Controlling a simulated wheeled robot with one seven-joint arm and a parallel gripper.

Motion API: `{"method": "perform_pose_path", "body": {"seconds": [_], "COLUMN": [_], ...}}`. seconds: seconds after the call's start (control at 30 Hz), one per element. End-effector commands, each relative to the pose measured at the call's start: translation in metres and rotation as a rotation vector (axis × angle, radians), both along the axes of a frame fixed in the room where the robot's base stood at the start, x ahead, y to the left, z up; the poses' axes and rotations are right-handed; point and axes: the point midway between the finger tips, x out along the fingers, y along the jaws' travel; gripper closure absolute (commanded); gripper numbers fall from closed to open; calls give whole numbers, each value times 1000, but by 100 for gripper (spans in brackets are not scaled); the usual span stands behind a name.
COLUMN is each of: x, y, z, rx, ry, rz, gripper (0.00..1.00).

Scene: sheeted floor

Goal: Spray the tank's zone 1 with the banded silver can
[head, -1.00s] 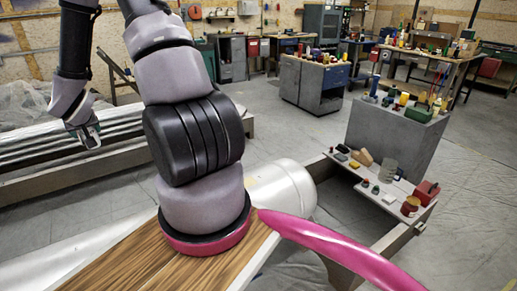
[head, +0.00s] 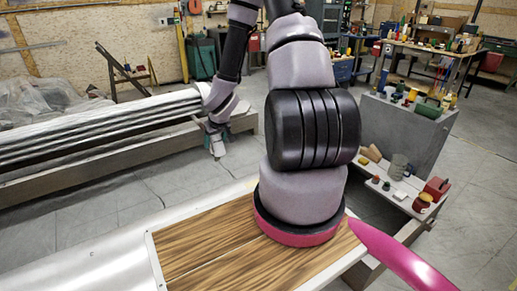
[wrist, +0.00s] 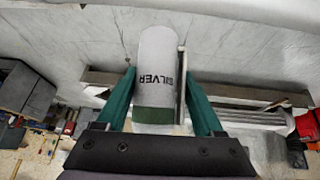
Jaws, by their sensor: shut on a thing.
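My gripper (wrist: 157,95) has green fingers and is shut on the banded silver can (wrist: 156,68), a pale cylinder with dark "SILVER" lettering and a dark green band at the end near the palm. In the head view my gripper (head: 214,130) hangs at the end of the arm with the small pale can (head: 218,147) below it, beside the ribbed bench. A long, smooth silver body (head: 85,250) with a small dark mark lies at the lower left. I cannot tell whether it is the tank, and no zone 1 label is readable.
A low bench with ribbed silver sheets (head: 110,125) runs along the left. Grey floor (head: 120,200) lies between bench and silver body.

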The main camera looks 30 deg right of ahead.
Motion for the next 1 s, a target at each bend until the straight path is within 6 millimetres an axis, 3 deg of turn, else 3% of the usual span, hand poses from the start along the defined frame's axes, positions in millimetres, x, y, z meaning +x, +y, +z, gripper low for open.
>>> {"method": "perform_pose_path", "body": {"seconds": [0.5, 0.77, 1.0], "x": [-60, -88, -110], "y": [-32, -57, -87], "z": [-59, -67, -55], "rx": [-113, -223, -361], "ry": [377, 589, 794], "rz": [278, 413, 525], "gripper": [51, 51, 51]}}
